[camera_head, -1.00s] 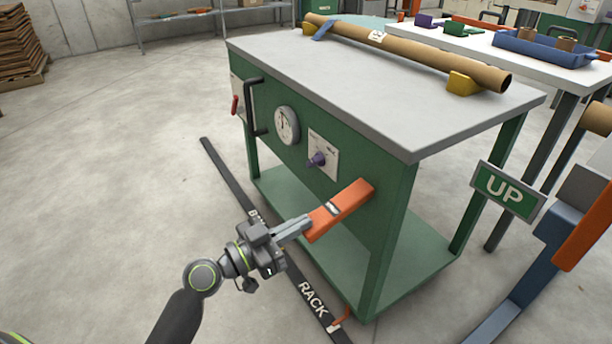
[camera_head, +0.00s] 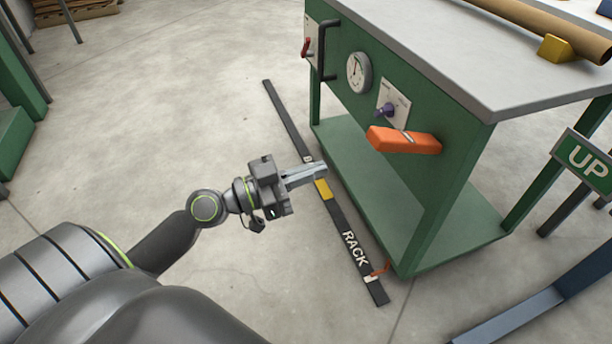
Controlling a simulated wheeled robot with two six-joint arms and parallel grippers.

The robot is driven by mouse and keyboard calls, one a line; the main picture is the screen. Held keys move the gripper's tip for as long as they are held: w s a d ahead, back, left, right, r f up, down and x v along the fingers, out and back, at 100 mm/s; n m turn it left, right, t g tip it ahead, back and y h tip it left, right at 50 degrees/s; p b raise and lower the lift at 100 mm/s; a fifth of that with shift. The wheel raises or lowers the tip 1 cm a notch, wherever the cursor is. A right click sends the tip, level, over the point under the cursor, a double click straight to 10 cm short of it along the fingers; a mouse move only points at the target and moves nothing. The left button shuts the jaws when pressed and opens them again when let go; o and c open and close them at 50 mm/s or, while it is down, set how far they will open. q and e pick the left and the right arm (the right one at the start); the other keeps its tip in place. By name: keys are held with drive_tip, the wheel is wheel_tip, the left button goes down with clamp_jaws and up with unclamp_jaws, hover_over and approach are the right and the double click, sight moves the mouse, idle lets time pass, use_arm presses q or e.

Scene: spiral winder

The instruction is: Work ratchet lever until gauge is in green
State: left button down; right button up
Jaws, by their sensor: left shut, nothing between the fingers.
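The orange ratchet lever (camera_head: 404,140) sticks out from the front of the green bench (camera_head: 440,140), its free end toward the left. The round white gauge (camera_head: 359,72) is on the same front panel; its needle points roughly upward, and its coloured zones are too small to read. My left gripper (camera_head: 324,169) is shut and empty, left of and below the lever and apart from it. My right gripper is not in view.
A purple knob (camera_head: 384,110) sits between gauge and lever. A black handle (camera_head: 325,50) juts from the panel's left end. An UP sign (camera_head: 587,160) stands at the right.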

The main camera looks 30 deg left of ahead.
use_arm(q)
drive_tip(key=shift+s+a, duration=0.25)
drive_tip(key=shift+s, duration=0.15)
idle(1.4)
